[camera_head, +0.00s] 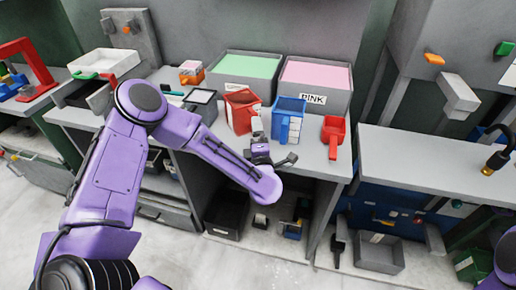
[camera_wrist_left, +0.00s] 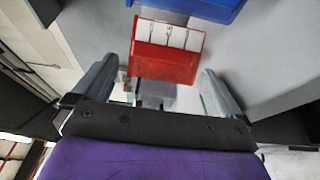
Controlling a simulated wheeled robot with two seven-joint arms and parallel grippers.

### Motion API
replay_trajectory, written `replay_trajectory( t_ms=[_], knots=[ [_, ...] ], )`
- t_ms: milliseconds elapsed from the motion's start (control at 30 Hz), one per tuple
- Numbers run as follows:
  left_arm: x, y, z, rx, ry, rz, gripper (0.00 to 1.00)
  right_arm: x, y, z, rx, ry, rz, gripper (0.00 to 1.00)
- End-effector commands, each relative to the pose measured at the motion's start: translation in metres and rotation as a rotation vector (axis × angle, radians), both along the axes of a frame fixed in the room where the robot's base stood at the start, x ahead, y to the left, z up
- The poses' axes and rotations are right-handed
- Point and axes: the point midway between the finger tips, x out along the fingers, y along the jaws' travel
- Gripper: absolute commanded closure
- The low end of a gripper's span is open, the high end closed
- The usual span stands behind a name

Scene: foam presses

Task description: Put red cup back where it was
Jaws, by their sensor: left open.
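The red cup (camera_head: 240,108) is a square-sided red container with white marks on its side, standing on the grey bench in front of the green bin. It also shows in the left wrist view (camera_wrist_left: 165,62), lying between the finger lines. My left gripper (camera_head: 265,146) is open at the bench front, close to the red cup and the blue cup (camera_head: 289,120). In the left wrist view its fingers (camera_wrist_left: 160,80) are spread either side of the red cup, with no clear contact. My right gripper is out of view.
Bins with green foam (camera_head: 246,66) and pink foam (camera_head: 316,75) stand behind the cups. A red scoop (camera_head: 333,133) lies to the right. The right-hand bench (camera_head: 430,160) has clear surface.

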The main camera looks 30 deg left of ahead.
Motion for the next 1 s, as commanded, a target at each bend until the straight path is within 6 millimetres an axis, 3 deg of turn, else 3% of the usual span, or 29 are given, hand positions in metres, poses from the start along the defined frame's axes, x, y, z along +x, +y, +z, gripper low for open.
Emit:
replay_trajectory(
  t_ms=[33,233,567,667,767,800,900,1000],
  knots=[
    [-0.010,-0.009,-0.004,0.003,0.000,-0.006,0.00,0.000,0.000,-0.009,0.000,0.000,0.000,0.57],
    [-0.041,-0.030,-0.002,0.002,-0.001,-0.003,0.00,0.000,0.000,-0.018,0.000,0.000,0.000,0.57],
    [-0.051,-0.036,-0.006,0.018,0.022,-0.013,0.00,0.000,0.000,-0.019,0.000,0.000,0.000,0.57],
    [-0.066,-0.047,-0.051,0.137,0.200,-0.125,0.00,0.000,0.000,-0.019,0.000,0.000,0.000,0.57],
    [-0.115,-0.056,-0.139,0.340,0.560,-0.345,0.00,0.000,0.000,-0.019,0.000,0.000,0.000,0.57],
    [-0.144,-0.055,-0.174,0.415,0.723,-0.440,0.00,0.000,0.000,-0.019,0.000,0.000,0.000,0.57],
    [-0.227,-0.038,-0.241,0.550,1.098,-0.643,0.00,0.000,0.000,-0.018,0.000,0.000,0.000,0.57],
    [-0.300,-0.013,-0.273,0.616,1.389,-0.784,0.00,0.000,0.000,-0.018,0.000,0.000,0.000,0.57]
  ],
)
